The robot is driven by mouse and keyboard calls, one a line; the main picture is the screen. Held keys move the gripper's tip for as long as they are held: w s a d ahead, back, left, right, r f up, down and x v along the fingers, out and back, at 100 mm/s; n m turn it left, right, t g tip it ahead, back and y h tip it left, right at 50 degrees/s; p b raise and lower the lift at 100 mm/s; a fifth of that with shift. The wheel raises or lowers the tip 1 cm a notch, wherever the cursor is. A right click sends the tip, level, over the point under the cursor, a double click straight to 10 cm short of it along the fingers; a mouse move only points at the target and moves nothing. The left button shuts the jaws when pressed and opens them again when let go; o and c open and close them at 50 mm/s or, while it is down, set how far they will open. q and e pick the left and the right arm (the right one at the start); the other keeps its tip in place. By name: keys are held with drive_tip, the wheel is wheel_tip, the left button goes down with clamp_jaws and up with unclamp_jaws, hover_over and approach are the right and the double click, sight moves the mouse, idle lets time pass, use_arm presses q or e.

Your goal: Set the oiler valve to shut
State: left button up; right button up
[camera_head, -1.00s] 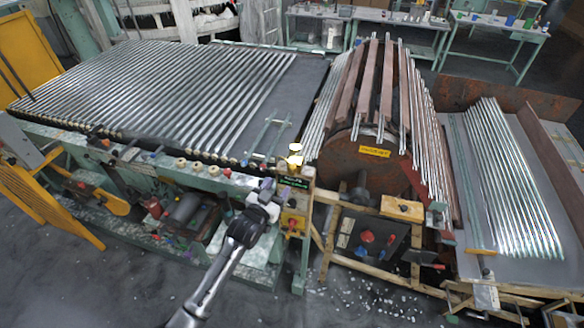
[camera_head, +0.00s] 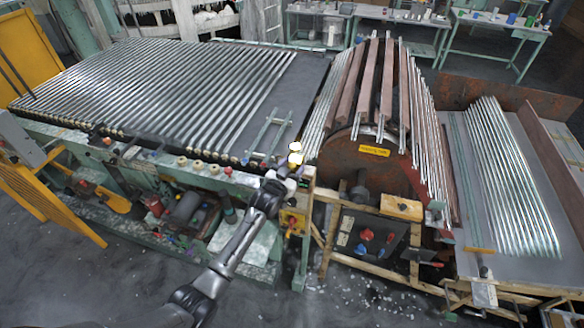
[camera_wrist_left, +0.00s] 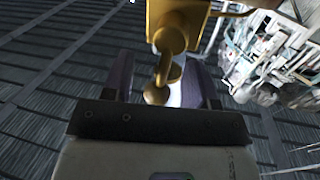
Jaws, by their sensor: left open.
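The oiler (camera_head: 295,147) is a small yellow, brass-like fitting with a pale bright part, at the front edge of the machine near the drum. In the left wrist view its brass body (camera_wrist_left: 178,22) is at the top. A curved brass lever with a round knob (camera_wrist_left: 156,95) hangs down from it. My left gripper (camera_head: 284,172) is just in front of and below the oiler. In the left wrist view the gripper (camera_wrist_left: 162,65) is open, with its fingers on either side of the lever. I cannot tell whether they touch it. My right gripper is out of view.
A bed of glass tubes (camera_head: 160,95) lies left of the oiler. A rusty drum (camera_head: 372,163) with slats stands to the right. A yellow switch box (camera_head: 292,222) sits just below the gripper. Open floor (camera_head: 110,275) lies in front.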

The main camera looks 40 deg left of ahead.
use_arm(q)
drive_tip(key=c, duration=0.9)
drive_tip(key=shift+d+m, duration=0.1)
drive_tip(key=shift+m, duration=0.2)
drive_tip(key=shift+w+d+m+p, duration=0.1)
drive_tip(key=shift+d+m+p, duration=0.05)
drive_tip(key=shift+m+p, duration=0.4)
drive_tip(key=shift+w+d+f+m+g+y+p, duration=0.15)
drive_tip(key=shift+d+f+m+g+y, duration=0.3)
drive_tip(key=shift+m, duration=1.75)
drive_tip(key=shift+w+d+f+m+g+y+p, duration=0.1)
drive_tip(key=shift+w+d+f+m+g+y, duration=0.35)
drive_tip(key=shift+m, duration=1.7)
drive_tip(key=shift+s+d+f+m+g+y+p, duration=0.15)
drive_tip(key=shift+d+f+m+g, duration=0.5)
drive_tip(key=shift+m, duration=1.55)
drive_tip(key=shift+a+f, duration=0.2)
drive_tip(key=shift+a, duration=0.15)
